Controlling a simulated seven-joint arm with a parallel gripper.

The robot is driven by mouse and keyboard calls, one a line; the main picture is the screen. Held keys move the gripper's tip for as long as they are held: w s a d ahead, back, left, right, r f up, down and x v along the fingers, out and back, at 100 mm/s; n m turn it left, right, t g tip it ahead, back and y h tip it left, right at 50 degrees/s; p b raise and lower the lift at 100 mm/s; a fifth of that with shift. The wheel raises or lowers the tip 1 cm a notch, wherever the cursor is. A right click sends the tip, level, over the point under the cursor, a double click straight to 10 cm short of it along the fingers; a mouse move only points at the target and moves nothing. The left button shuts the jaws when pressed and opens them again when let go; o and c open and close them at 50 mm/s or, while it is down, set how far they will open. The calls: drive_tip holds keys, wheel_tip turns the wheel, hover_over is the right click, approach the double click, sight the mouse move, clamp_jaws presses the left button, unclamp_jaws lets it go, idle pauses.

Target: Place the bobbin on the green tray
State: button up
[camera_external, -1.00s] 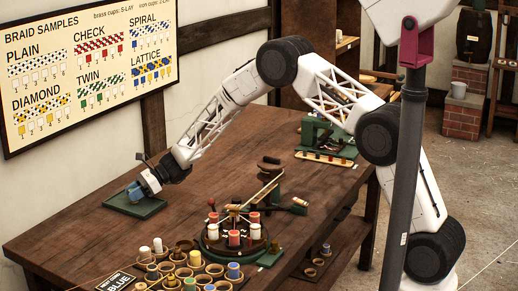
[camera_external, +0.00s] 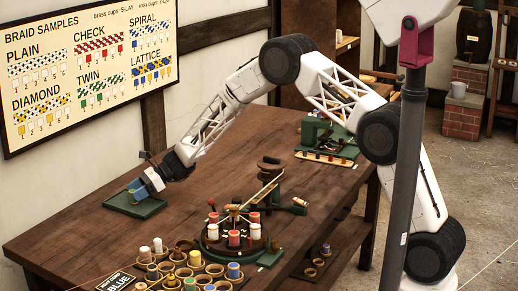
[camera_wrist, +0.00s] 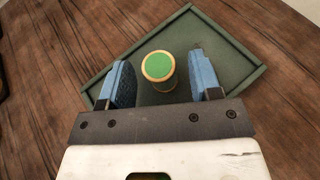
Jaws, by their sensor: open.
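The green tray (camera_external: 147,207) lies on the left part of the table in the external view; it also fills the middle of the wrist view (camera_wrist: 235,75). A bobbin (camera_wrist: 158,68) with a green top and a pale wooden rim stands on the tray, near its middle, in the wrist view. My gripper (camera_wrist: 160,75) is open, with one blue finger on each side of the bobbin and a visible gap to both. In the external view my gripper (camera_external: 139,189) is low over the tray, and a bit of green shows at its fingers.
A round braiding stand (camera_external: 234,237) with red and white bobbins stands at the table's front middle. A cup rack (camera_external: 190,272) with several bobbins is left of it. A green machine (camera_external: 325,138) stands at the far right. The table between tray and stand is clear.

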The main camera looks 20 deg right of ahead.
drive_tip(key=v, duration=1)
drive_tip(key=shift+d+r, duration=0.1)
drive_tip(key=shift+d, duration=0.2)
idle(0.5)
drive_tip(key=s+d+r+n+t+h, duration=0.1)
drive_tip(key=s+d+r+n+h, duration=0.15)
drive_tip(key=s+d+r, duration=0.6)
drive_tip(key=s+d+r+n+h, duration=0.1)
drive_tip(key=s+d+r+n, duration=0.15)
drive_tip(key=d+r, duration=0.75)
drive_tip(key=s+d+r+n+t+h, duration=0.15)
drive_tip(key=s+d+r+n, duration=0.3)
drive_tip(key=d, duration=1.05)
drive_tip(key=s+d+r+n+t+h, duration=0.1)
drive_tip(key=s+d+n+h, duration=0.5)
drive_tip(key=s+d, duration=2.1)
drive_tip(key=shift+s+d+t+h, duration=0.35)
drive_tip(key=shift+s+t+h, duration=0.5)
drive_tip(key=shift+s+h, duration=0.45)
